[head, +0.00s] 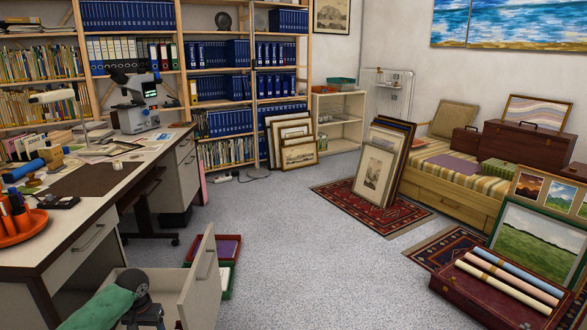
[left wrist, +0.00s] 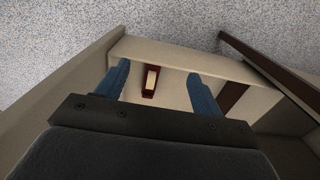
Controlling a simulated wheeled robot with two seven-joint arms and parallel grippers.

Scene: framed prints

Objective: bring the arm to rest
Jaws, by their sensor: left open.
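My left arm comes in at the bottom of the head view with a green sleeve, and my left gripper (head: 146,316) is at the open desk drawer (head: 203,285). In the left wrist view the gripper's two blue fingers stand apart, and the gap between them (left wrist: 157,75) is empty. The fingers point down into the pale drawer (left wrist: 190,62). A small dark red and cream object (left wrist: 151,82) lies in the drawer between the fingers in the picture; I cannot tell what it is. It looks apart from both fingers. My right gripper is not in view.
The desk (head: 100,185) stands at the left with a microscope (head: 136,105) and an orange tray (head: 22,228) on it. A green and a red bin (head: 228,270) stand on the floor behind the drawer front. A dark red case (head: 490,295) lies at right. The grey carpet (head: 310,270) between is clear.

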